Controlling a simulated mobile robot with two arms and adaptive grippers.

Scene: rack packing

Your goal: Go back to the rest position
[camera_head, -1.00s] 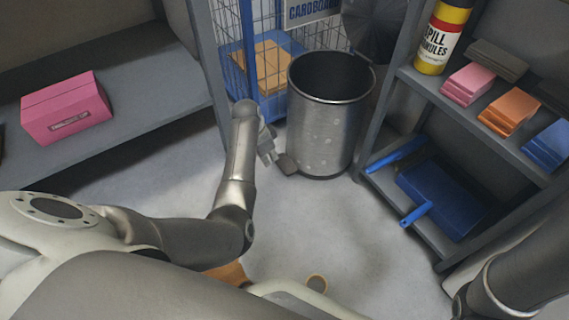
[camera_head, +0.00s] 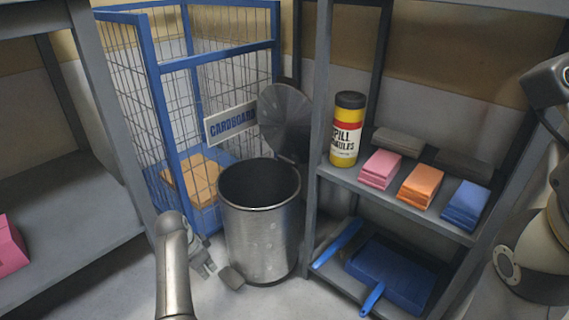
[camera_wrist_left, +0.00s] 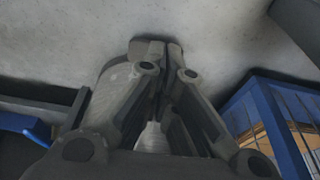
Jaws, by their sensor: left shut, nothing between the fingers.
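My left gripper (camera_head: 208,268) hangs low over the floor, left of the metal bin, with its fingers pointing down. In the left wrist view its fingers (camera_wrist_left: 155,48) are closed together with nothing between them, over the bare grey floor. My left forearm (camera_head: 174,265) comes up from the bottom edge. Part of my right arm (camera_head: 540,240) shows at the right edge, but its gripper is outside the picture.
A metal bin (camera_head: 262,235) stands beside the gripper, with a dark pedal (camera_head: 231,277) at its foot. A blue wire cage (camera_head: 160,100) with a CARDBOARD sign (camera_head: 231,122) is behind. Shelves flank both sides; the right shelf (camera_head: 400,205) holds a spill granules canister (camera_head: 347,130) and coloured stacks.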

